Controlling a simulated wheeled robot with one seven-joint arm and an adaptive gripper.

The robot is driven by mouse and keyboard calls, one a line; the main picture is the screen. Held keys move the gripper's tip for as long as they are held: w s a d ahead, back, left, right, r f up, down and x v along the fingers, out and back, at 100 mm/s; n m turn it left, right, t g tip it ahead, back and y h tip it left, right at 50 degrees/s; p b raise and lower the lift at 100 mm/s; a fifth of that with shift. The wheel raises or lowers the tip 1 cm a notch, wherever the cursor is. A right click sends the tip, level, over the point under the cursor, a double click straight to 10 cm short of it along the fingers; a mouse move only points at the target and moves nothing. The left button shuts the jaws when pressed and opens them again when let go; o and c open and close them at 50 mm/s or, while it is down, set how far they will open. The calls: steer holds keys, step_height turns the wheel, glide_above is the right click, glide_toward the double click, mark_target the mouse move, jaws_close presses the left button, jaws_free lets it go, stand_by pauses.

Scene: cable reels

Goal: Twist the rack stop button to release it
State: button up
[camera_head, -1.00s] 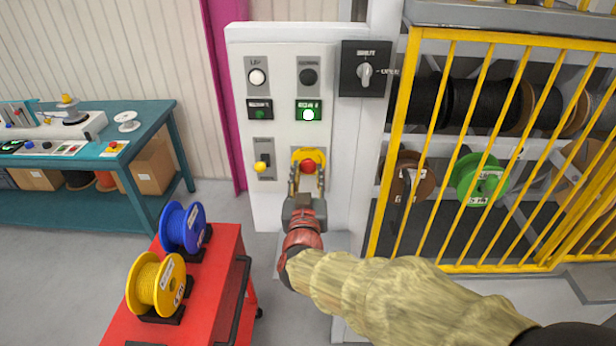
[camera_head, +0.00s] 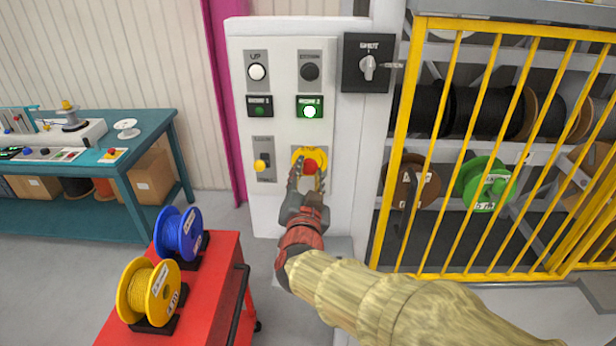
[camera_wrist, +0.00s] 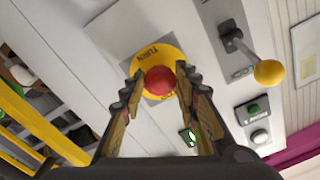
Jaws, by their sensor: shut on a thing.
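The rack stop button is a red knob (camera_head: 309,166) on a round yellow plate (camera_head: 296,153), low on the white control panel in the head view. In the wrist view the red knob (camera_wrist: 160,80) sits between my fingertips, and the yellow plate (camera_wrist: 148,56) behind it bears the word TURN. My gripper (camera_head: 307,180) reaches up to the knob from below, and it also shows in the wrist view (camera_wrist: 160,83). Its two fingers are shut on the red knob, one on each side. The wrist looks rolled relative to the panel.
A yellow-tipped lever (camera_head: 261,165) stands just left of the button. White and black buttons (camera_head: 310,72), a lit green indicator (camera_head: 310,111) and a rotary switch (camera_head: 368,67) are above. A yellow cage (camera_head: 400,150) is right; a red cart (camera_head: 215,290) with reels is lower left.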

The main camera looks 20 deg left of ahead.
stand_by(0.3)
steer(key=o, duration=1.1)
steer(key=shift+c, duration=0.2)
steer(key=shift+o, duration=0.5)
steer(key=shift+s, duration=0.1)
steer(key=v, duration=1.1)
steer(key=shift+s+d, duration=0.2)
steer(key=shift+s, duration=0.2)
